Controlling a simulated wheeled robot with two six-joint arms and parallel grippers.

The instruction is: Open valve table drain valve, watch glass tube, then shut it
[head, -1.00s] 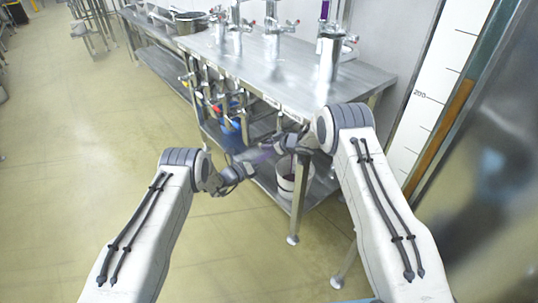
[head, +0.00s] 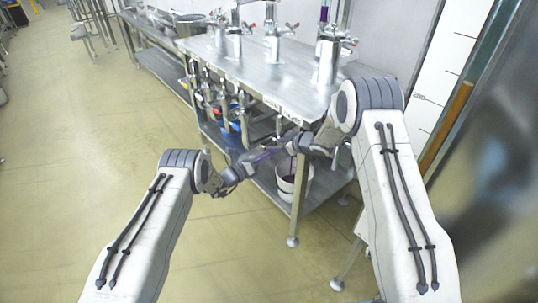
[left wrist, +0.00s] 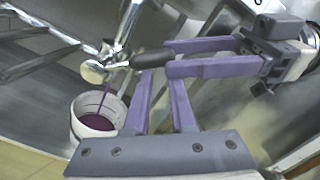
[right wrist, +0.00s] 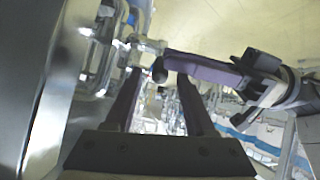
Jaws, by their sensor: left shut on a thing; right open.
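The drain valve (left wrist: 97,71) is a metal fitting with a black lever (left wrist: 152,60). A thin purple stream (left wrist: 105,98) runs from it into a white bucket (left wrist: 76,120) holding dark purple liquid. The bucket also shows under the table (head: 287,188). My left gripper (left wrist: 160,72) is shut on the lever. My right gripper (left wrist: 170,58) is open beside the lever, close to the left fingers; the right wrist view shows its fingers apart (right wrist: 158,80). A vertical tube with purple in it (head: 324,14) stands at the table's back, cut off by the picture top.
The steel table (head: 270,80) carries several metal taps, with more valves along its front edge. A blue container (head: 232,112) sits on the lower shelf. A marked white panel (head: 440,75) stands at the right. The floor (head: 90,130) at the left is clear.

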